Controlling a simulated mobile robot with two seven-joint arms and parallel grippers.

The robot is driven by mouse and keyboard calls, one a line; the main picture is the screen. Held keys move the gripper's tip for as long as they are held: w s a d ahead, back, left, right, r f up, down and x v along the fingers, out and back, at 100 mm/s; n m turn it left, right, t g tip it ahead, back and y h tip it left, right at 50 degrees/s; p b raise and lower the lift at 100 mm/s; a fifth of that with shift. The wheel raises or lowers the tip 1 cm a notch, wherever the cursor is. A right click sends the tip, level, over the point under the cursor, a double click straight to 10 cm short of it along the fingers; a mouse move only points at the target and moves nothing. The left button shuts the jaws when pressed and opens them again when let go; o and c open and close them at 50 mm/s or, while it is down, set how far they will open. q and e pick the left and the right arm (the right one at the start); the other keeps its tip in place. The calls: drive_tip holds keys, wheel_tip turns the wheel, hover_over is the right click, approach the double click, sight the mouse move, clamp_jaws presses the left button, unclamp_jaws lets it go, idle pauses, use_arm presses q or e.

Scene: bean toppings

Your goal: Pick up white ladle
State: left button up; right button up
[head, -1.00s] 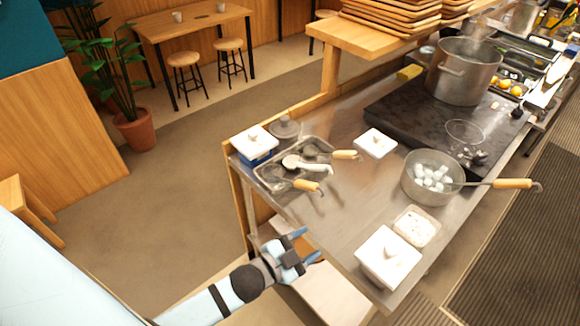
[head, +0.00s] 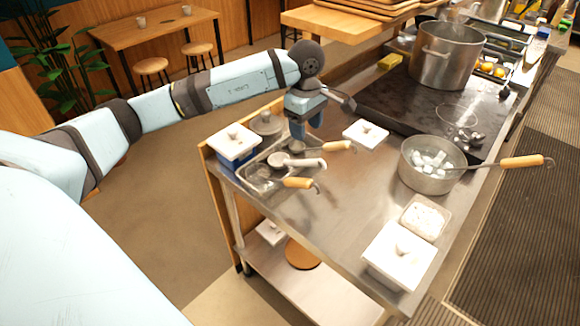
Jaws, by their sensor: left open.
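The white ladle (head: 305,162) lies in a metal tray (head: 258,184) on the left part of the steel counter, its pale handle pointing right. Two wooden-handled ladles (head: 337,146) lie in the same tray, one on each side of it. My left gripper (head: 306,130) points down just above the tray, over the white ladle and the farther wooden handle. Its blue fingers are apart with nothing between them. Part of the tray's far side is hidden behind the gripper. My right gripper is out of view.
A white-lidded container (head: 233,143) and a grey lidded pot (head: 267,124) stand close left of the gripper. A white lid (head: 366,134) lies to the right. A pan (head: 428,172) with white pieces stands farther right. The counter's middle is clear.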

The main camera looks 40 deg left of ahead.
use_arm(q)
drive_tip(key=a, duration=0.1)
hover_over(304, 160)
drive_tip(key=f, duration=0.7)
drive_tip(key=shift+s+f+p, duration=0.2)
drive_tip(key=shift+s+p, duration=0.1)
drive_tip(key=shift+s, duration=0.1)
drive_tip(key=shift+w+f+p, duration=0.2)
drive_tip(key=shift+f+p, duration=0.05)
drive_tip(key=shift+f, duration=1.25)
drive_tip(key=shift+w+f+p, duration=0.15)
drive_tip(key=shift+f+p, duration=0.1)
drive_tip(key=shift+f, duration=1.2)
clamp_jaws()
